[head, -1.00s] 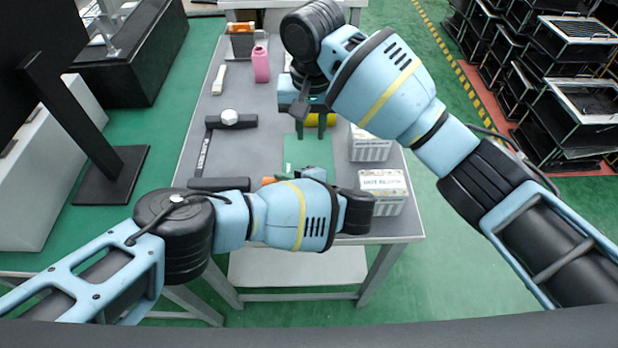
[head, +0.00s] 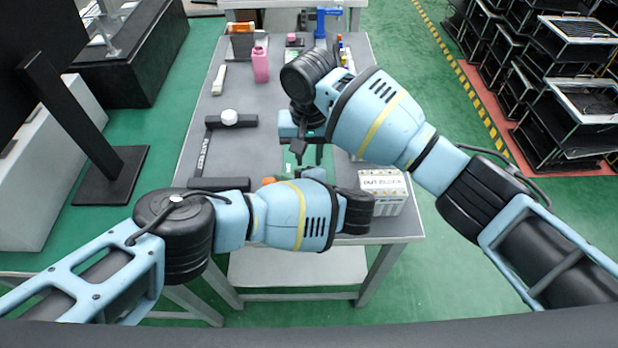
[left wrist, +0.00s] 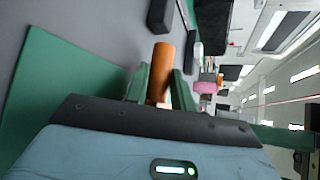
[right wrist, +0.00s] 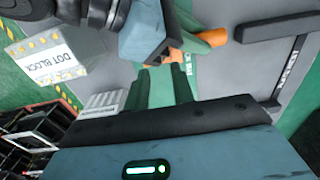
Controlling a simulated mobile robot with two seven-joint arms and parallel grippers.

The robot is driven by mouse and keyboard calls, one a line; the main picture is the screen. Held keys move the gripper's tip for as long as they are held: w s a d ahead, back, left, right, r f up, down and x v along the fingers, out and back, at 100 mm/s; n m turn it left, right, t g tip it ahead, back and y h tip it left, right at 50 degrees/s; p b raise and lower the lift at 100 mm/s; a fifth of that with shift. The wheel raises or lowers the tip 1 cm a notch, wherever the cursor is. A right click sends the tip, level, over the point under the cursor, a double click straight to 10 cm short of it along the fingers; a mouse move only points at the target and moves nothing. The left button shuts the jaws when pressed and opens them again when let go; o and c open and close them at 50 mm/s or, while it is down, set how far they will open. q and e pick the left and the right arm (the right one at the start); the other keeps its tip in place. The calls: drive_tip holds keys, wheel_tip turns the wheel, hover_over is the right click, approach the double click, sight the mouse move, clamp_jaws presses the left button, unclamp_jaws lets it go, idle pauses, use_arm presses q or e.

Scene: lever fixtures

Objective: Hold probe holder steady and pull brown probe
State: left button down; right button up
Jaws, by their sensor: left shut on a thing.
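An orange-brown cylinder (left wrist: 162,72) stands out between my left gripper's green fingers (left wrist: 158,92), which are shut on it. It shows as a small orange end in the head view (head: 268,181) and beside the left fingers in the right wrist view (right wrist: 216,37). I cannot tell whether it is the probe or its holder; the rest is hidden by the left hand. My right gripper (head: 310,155) points down over the green mat (head: 290,158), close behind the left gripper. Its green fingers (right wrist: 162,90) are apart, with nothing seen between them.
A white labelled box (head: 384,182) stands right of my left wrist. A pink bottle (head: 261,66) and blue stand (head: 327,20) are at the back.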

drive_tip(key=shift+f, duration=2.1)
clamp_jaws()
